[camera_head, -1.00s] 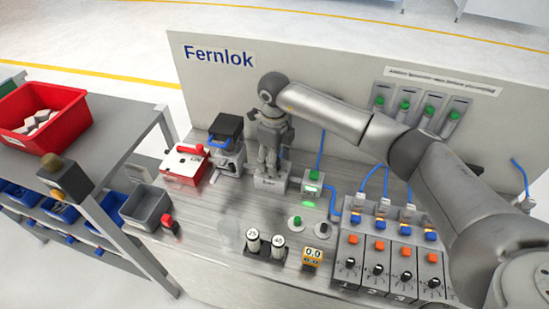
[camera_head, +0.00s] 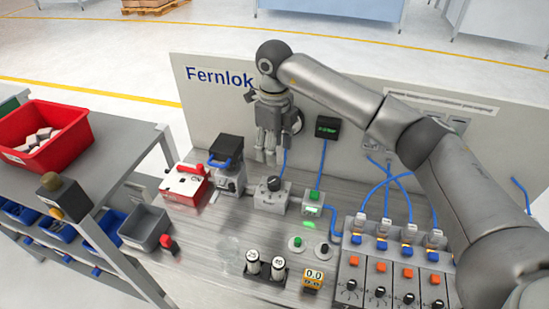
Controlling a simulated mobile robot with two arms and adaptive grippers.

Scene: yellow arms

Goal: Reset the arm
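My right arm (camera_head: 335,85) reaches in from the right across the workbench (camera_head: 225,265). Its gripper (camera_head: 267,158) hangs with fingers pointing down, above and behind a grey box with a black knob (camera_head: 272,190). Nothing shows held in it. The gripper appears clear of the box. My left arm and gripper are not in view.
A Fernlok back panel (camera_head: 215,110) with a small display (camera_head: 327,127) stands behind the gripper. A black-topped device (camera_head: 227,155) and a red-and-white box (camera_head: 185,185) are left. Switch modules (camera_head: 378,280) with blue cables lie right. A shelf cart (camera_head: 105,150) borders the left.

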